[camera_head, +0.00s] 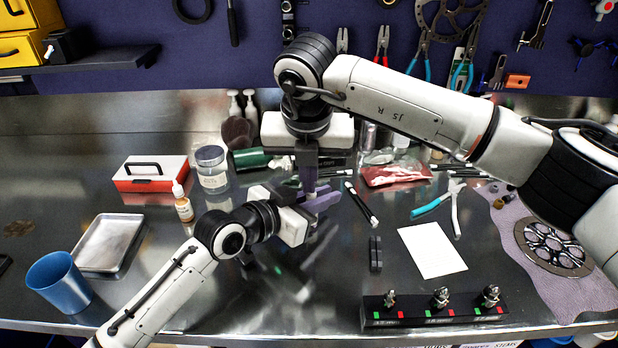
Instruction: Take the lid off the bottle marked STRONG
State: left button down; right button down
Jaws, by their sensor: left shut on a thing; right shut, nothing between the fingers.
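No label reading STRONG can be made out. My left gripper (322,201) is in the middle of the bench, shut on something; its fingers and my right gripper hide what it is. My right gripper (308,184) points down right above the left fingers, shut and empty; I cannot tell whether the two touch. A small dropper bottle (183,207) with a white top and amber body stands upright at the left. A clear jar (212,172) with a grey lid stands behind it. A green bottle (250,158) lies further back, partly hidden.
A red and white box (151,173), a metal tray (108,244) and a blue cup (59,282) are at the left. White paper (432,250), pliers (440,205) and a black rack (434,308) are at the right. The front middle is mostly clear.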

pick_arm(q)
jog(key=shift+w+a+f, duration=0.1)
jog(key=shift+a+f, duration=0.25)
jog(key=shift+f, duration=0.1)
pick_arm(e)
jog(key=shift+w+d+f, duration=0.1)
jog(key=shift+d+f, duration=0.05)
jog(key=shift+d, duration=0.1)
jog(key=c, duration=2.1)
grip_release()
pick_arm(q)
jog(key=shift+d, duration=0.15)
pick_arm(e)
jog(key=shift+a+r, duration=0.15)
jog(key=shift+r, duration=2.2)
pick_arm(q)
jog(key=c, duration=1.7)
grip_release()
jog(key=shift+c, duration=0.2)
jog(key=shift+d+r, duration=0.1)
jog(key=shift+r, duration=0.15)
